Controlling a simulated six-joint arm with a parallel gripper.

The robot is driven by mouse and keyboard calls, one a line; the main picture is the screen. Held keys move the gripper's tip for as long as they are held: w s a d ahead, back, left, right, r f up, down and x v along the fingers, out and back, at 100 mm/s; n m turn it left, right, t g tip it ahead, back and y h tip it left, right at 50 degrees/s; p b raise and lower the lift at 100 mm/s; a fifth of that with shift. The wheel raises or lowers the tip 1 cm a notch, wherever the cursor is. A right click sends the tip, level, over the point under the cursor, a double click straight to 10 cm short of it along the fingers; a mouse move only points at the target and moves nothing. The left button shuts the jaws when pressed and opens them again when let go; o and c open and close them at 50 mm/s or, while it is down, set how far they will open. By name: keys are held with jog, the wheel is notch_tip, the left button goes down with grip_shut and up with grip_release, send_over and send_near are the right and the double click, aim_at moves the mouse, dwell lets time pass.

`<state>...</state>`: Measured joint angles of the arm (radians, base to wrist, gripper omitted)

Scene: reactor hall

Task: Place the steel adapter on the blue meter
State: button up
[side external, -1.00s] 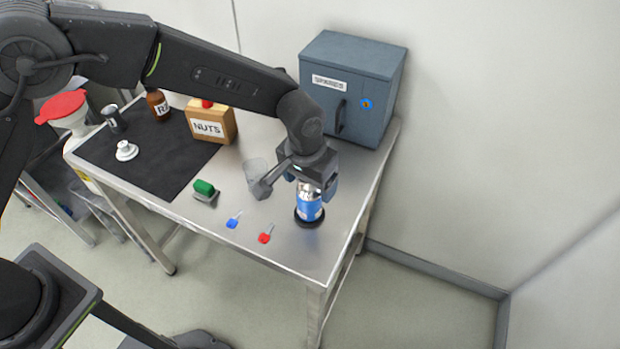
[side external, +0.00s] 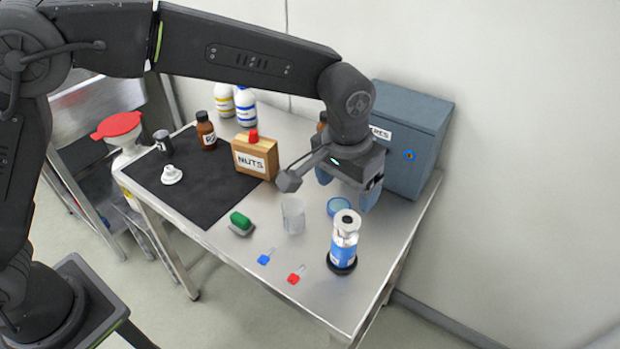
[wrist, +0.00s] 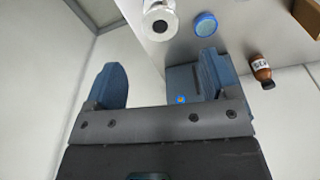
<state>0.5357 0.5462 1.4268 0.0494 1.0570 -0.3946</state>
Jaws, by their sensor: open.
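The blue meter (side external: 344,254) stands upright on a black round base near the table's right front edge. The steel adapter (side external: 346,224), a shiny piece with a dark hole in its top, sits upright on the blue meter. In the wrist view the steel adapter (wrist: 159,22) shows at the top, beyond my fingers, and hides most of the meter. My gripper (side external: 346,188) is open and empty, above and behind the adapter, apart from it. Its two blue fingers (wrist: 161,82) have nothing between them.
A blue round dish (side external: 338,207) and a clear beaker (side external: 293,216) stand close to the meter. A grey-blue cabinet (side external: 412,150) is behind my gripper. Red (side external: 296,275) and blue (side external: 266,256) keys lie in front.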

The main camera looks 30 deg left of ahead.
jog(key=s+a+r+t, duration=0.1)
jog(key=s+a+r, duration=0.2)
jog(key=a+r, duration=0.3)
jog(key=s+a+r+t, duration=0.1)
jog(key=s+a+r, duration=0.25)
jog(key=a, duration=0.45)
jog(key=s+a+f+n+t, duration=0.1)
jog(key=s+a+t, duration=0.1)
jog(key=s+a, duration=0.9)
jog(key=s, duration=0.4)
jog(key=shift+s+n, duration=0.15)
jog(key=shift+n, duration=0.25)
